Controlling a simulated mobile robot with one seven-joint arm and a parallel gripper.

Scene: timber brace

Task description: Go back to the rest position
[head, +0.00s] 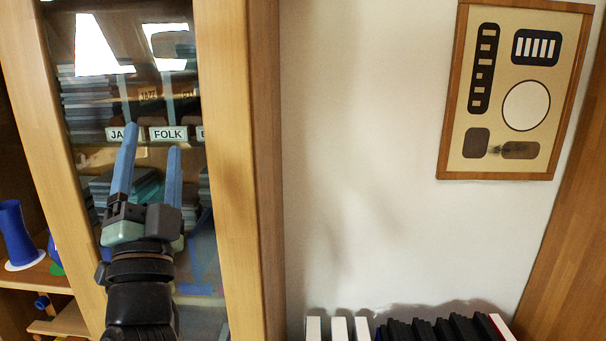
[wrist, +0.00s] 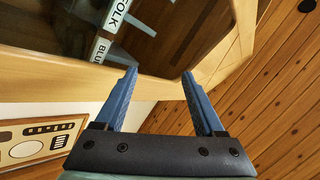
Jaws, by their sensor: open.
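My gripper (head: 151,150) is raised in front of the glass-doored cabinet (head: 262,170) in the head view. Its two blue fingers point up and stand apart with nothing between them. In the wrist view the gripper (wrist: 160,74) also shows open and empty, with the cabinet's wooden frame (wrist: 60,87) beyond the fingertips. I cannot tell whether the fingers touch the glass. The fingers partly cover the label cards, including the FOLK card (head: 168,133).
A framed panel (head: 450,165) hangs on the white wall at right. White and black upright items (head: 340,328) stand at the bottom. A blue vase-like object (head: 12,232) stands on a shelf at left. The wall between cabinet and panel is bare.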

